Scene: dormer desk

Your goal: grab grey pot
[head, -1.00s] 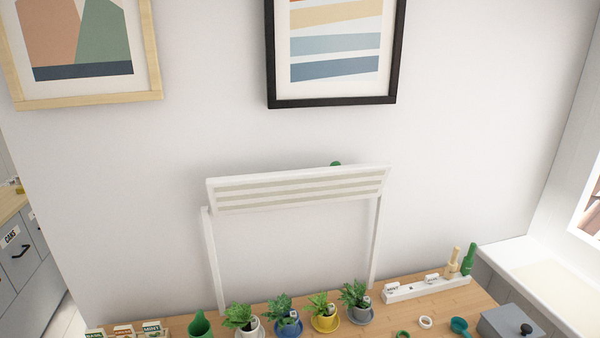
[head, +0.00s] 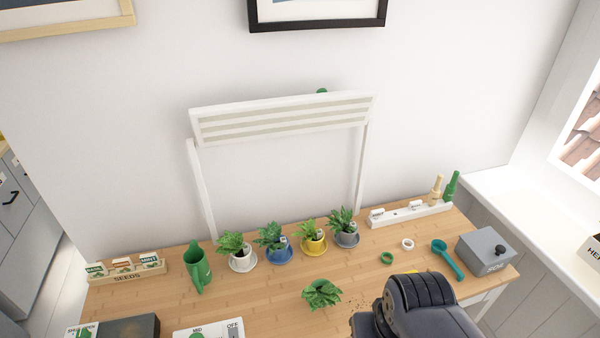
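The grey pot (head: 346,239) stands on a grey saucer at the right end of a row of potted plants, under the white lamp frame. A leafy green plant grows in it, with a small tag at its rim. White, blue and yellow pots stand to its left. My arm shows as a dark rounded part at the bottom right, in front of and to the right of the grey pot. My gripper's fingers cannot be made out, so its opening is hidden.
The white lamp frame (head: 195,178) arches over the row. A loose green plant (head: 321,293) lies nearer the front. A green watering can (head: 197,268) stands left. Green ring (head: 387,259), teal scoop (head: 449,260) and grey box (head: 484,251) lie right.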

